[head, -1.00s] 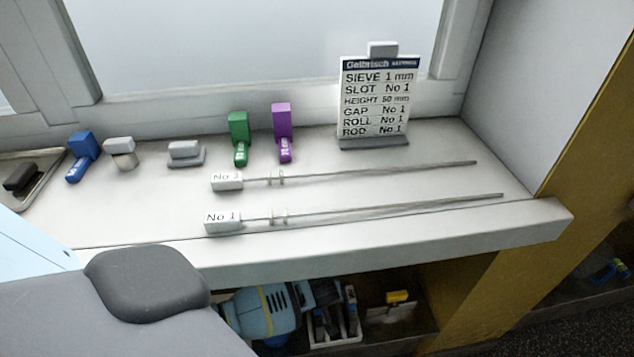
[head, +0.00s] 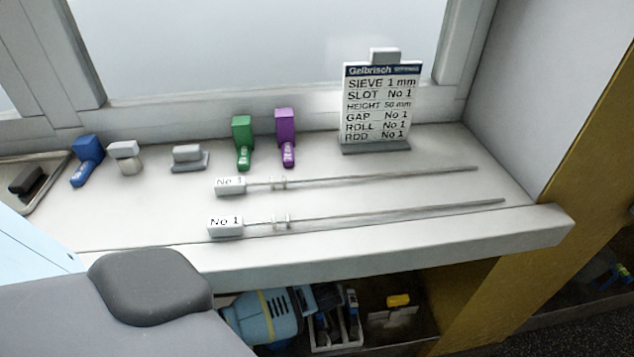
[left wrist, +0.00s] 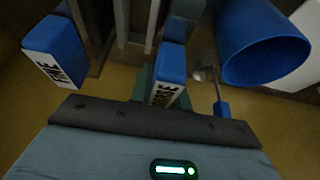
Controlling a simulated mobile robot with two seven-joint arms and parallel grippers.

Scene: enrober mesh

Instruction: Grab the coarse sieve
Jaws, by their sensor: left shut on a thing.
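In the left wrist view, a blue handle block with a white label (left wrist: 170,75) is at the centre; its label is partly hidden but seems to end in "RSE", which fits the coarse sieve. My left gripper (left wrist: 158,92) is shut on this block. A second blue block labelled FINE (left wrist: 55,50), the fine sieve's handle, hangs to the left, apart from my gripper. The sieve mesh itself is not clearly visible. Neither gripper shows in the head view.
In the left wrist view a blue cylinder (left wrist: 262,42) is close at the right.

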